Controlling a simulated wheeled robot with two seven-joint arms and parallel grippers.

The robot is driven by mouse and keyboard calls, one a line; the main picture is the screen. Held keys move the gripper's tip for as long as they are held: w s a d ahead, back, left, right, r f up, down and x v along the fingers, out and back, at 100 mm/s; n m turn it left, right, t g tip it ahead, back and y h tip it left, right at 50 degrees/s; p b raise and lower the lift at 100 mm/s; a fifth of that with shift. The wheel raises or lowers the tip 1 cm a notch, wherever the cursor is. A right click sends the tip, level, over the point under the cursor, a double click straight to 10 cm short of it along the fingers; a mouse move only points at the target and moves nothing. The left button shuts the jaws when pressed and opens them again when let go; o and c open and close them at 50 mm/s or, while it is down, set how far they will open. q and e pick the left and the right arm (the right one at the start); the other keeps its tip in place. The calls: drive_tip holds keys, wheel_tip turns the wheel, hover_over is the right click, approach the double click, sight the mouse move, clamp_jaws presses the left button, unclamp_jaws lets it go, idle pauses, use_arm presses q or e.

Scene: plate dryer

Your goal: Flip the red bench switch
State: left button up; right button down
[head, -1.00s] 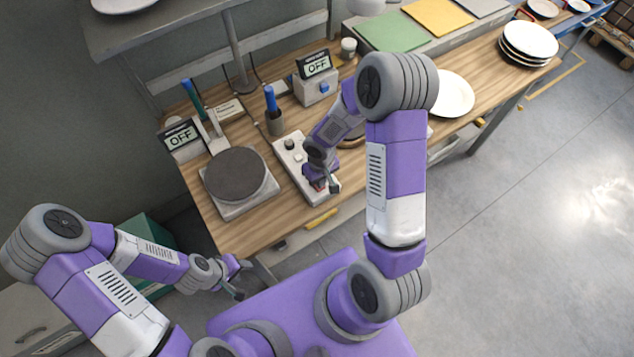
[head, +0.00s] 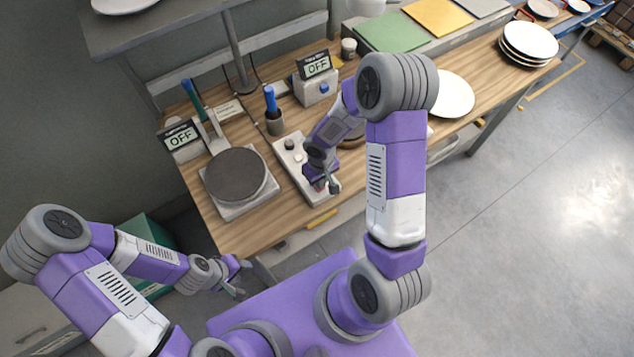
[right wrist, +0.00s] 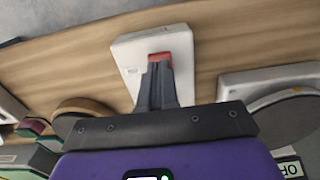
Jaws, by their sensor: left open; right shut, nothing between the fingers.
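The red bench switch (right wrist: 160,57) shows in the right wrist view at the end of a white control box (right wrist: 128,58). In the head view the switch is mostly hidden by my right gripper, and the box (head: 289,157) lies on the wooden bench with dark knobs on it. My right gripper (head: 328,187) is shut and empty, with its fingertips at the red switch. In the right wrist view the shut fingers (right wrist: 159,68) overlap the switch's lower edge; whether they touch it I cannot tell. My left gripper (head: 240,278) is open and empty, off the bench's front left corner.
A round dark plate on a white base (head: 236,178) stands left of the box. Two displays (head: 181,137) (head: 317,66) read OFF. A cup with a blue-handled tool (head: 275,122) stands behind the box. White plates (head: 528,42) are stacked at the far right.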

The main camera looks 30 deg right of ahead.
drive_tip(key=shift+f+b, duration=0.95)
drive_tip(key=shift+b, duration=0.05)
idle(1.0)
drive_tip(key=shift+r, duration=0.1)
drive_tip(key=shift+r+p, duration=2.5)
drive_tip(key=shift+r, duration=1)
drive_tip(key=shift+f, duration=0.1)
